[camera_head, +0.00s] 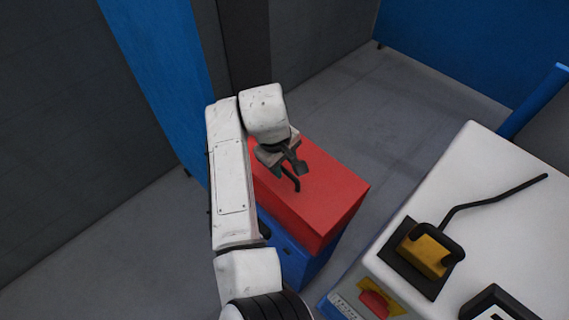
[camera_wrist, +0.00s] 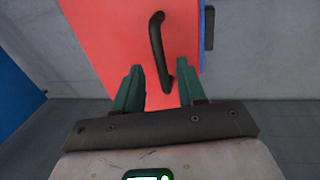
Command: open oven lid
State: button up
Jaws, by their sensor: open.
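The oven is a box with a red lid (camera_head: 335,194) on a blue lower body (camera_head: 291,258), and the lid looks closed. A dark bar handle (camera_head: 294,182) stands on the lid's top. In the wrist view the handle (camera_wrist: 156,45) runs up and down the picture against the red lid (camera_wrist: 110,30). My gripper (camera_head: 290,165) is over the lid, close to the handle. In the wrist view its green fingers (camera_wrist: 160,70) are open, with the handle's lower end showing between them. I cannot tell whether they touch it; nothing is gripped.
Blue and dark panels stand behind the oven. Grey floor (camera_head: 365,110) is clear behind it.

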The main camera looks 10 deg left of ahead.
jog(key=shift+w+d+f, duration=0.1)
jog(key=shift+w+f, duration=0.05)
jog(key=shift+f, duration=0.85)
grip_shut()
